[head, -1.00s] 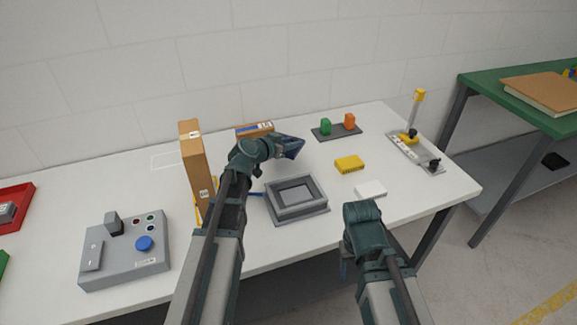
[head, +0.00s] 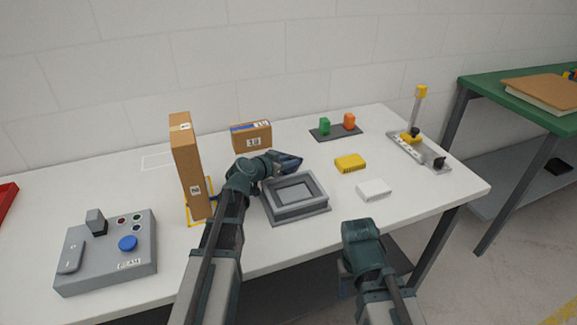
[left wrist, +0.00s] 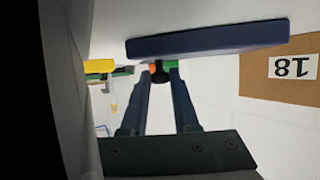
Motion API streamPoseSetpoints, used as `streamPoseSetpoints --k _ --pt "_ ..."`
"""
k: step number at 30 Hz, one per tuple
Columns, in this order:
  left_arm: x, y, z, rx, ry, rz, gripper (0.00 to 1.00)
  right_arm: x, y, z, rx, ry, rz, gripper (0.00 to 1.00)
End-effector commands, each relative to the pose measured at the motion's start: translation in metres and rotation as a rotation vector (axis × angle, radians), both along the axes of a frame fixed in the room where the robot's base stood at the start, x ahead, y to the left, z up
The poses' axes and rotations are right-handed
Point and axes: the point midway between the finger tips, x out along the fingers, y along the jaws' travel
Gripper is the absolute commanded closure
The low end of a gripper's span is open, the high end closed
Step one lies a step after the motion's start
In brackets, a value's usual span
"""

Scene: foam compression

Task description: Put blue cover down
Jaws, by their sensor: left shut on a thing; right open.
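My left gripper (head: 280,160) is over the table behind the grey frame-like fixture (head: 297,211). In the left wrist view, its fingers (left wrist: 161,74) are closed on a small black knob next to a flat dark blue cover (left wrist: 208,40). In the head view the blue cover is mostly hidden by my gripper, so I cannot tell whether it touches the table. The fixture has a raised rim and a grey block inside. My right gripper (head: 345,272) hangs low in front of the table edge, empty, with its fingers mostly hidden.
A cardboard box marked 18 (head: 252,138) stands behind my left gripper. A tall box (head: 190,170) is left of my arm. A yellow block (head: 350,162) and white block (head: 374,190) lie to the right. A button panel (head: 105,255) sits at front left.

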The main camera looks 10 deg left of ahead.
Motion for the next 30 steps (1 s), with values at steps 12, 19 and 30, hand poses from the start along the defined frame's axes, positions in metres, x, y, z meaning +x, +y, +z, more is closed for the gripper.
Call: streamPoseSetpoints --k 12,19,30 --pt "0.000 0.000 -0.001 0.000 0.000 0.000 0.46 0.000 0.000 -0.001 0.000 0.000 0.000 0.41" --pt "0.000 0.000 -0.001 0.000 0.000 0.000 0.42 0.000 0.000 -0.001 0.000 0.000 0.000 0.41" --pt "-0.034 0.013 0.020 -0.001 0.000 0.003 0.42 0.000 0.000 0.019 0.000 0.000 0.000 0.41"
